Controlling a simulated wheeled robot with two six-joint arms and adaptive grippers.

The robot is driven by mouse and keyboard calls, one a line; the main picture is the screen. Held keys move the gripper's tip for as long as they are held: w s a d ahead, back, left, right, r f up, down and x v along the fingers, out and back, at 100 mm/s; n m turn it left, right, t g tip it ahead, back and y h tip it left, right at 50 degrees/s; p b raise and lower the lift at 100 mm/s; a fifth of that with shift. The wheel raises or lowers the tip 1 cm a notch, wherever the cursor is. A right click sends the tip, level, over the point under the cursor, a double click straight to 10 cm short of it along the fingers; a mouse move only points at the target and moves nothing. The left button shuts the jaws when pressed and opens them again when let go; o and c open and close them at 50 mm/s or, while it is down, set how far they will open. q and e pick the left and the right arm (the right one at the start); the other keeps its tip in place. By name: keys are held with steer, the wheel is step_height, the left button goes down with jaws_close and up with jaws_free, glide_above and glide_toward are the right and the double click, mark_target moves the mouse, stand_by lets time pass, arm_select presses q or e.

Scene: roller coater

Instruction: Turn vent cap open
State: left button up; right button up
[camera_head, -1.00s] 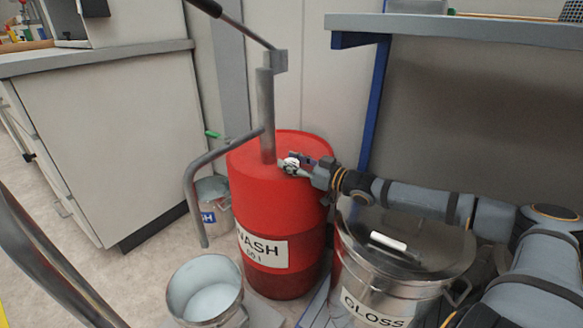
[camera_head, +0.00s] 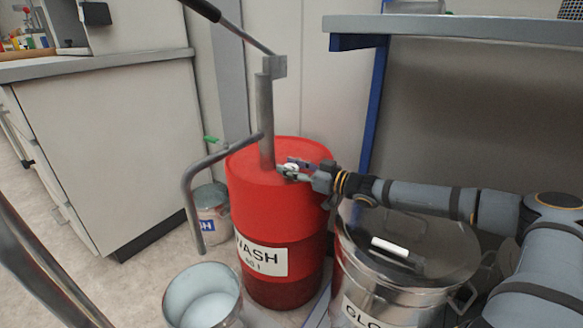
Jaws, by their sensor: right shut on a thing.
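The red drum (camera_head: 275,215) labelled WASH stands upright in the middle of the head view. The vent cap (camera_head: 290,169) is a small white piece on the drum's top, right of the pump pipe. My right gripper (camera_head: 293,171) reaches in from the right, low over the drum top, with its fingers shut on the vent cap. The fingers partly hide the cap, so its turn angle cannot be read. My left gripper is not in view.
A grey hand pump (camera_head: 266,115) with a bent spout rises from the drum. A steel GLOSS pot (camera_head: 400,258) stands below my right arm. An open bucket (camera_head: 203,295) stands in front, and a smaller WASH container (camera_head: 212,215) stands behind. A bench (camera_head: 450,30) overhangs at right.

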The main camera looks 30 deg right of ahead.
steer(key=o, duration=1.2)
steer(key=shift+w+d+f, duration=0.1)
steer(key=shift+d+f, duration=0.05)
steer(key=shift+f, duration=0.05)
steer(key=shift+r, duration=0.1)
